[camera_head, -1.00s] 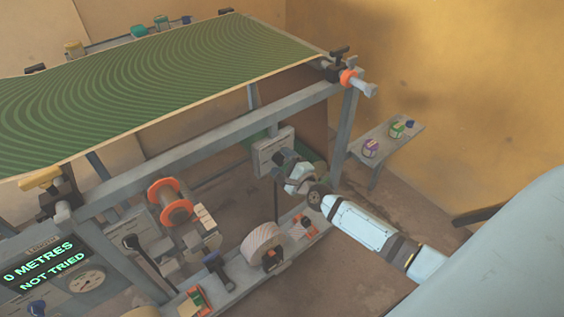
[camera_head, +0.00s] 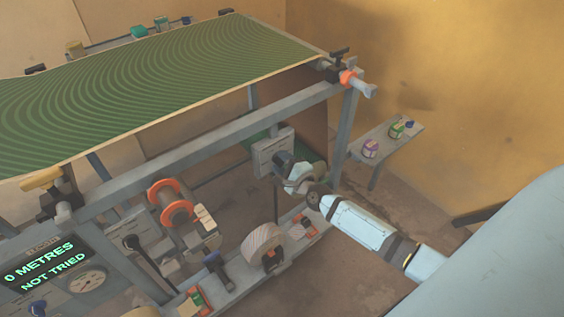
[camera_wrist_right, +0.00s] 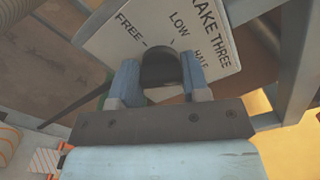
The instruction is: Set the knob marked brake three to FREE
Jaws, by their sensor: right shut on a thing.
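The brake three knob (camera_wrist_right: 159,70) is dark and round, on a pale plate (camera_wrist_right: 205,30) printed FREE, LOW and HALF, with part of BRAKE THREE readable in the right wrist view. In the head view the plate (camera_head: 266,151) sits low on the machine frame. My right gripper (camera_wrist_right: 160,82) is shut on the knob, with one blue finger on each side of it. In the head view this gripper (camera_head: 285,164) reaches in from the right and hides the knob. The knob's pointer is hidden, so its setting cannot be told. My left gripper is not in view.
A green striped sheet (camera_head: 160,85) lies across the top of the frame. An orange-flanged spool (camera_head: 175,202) and a striped roll (camera_head: 262,244) stand at lower centre. A display (camera_head: 48,270) reads 0 METRES, NOT TRIED. A small shelf (camera_head: 392,140) holds jars by the wall.

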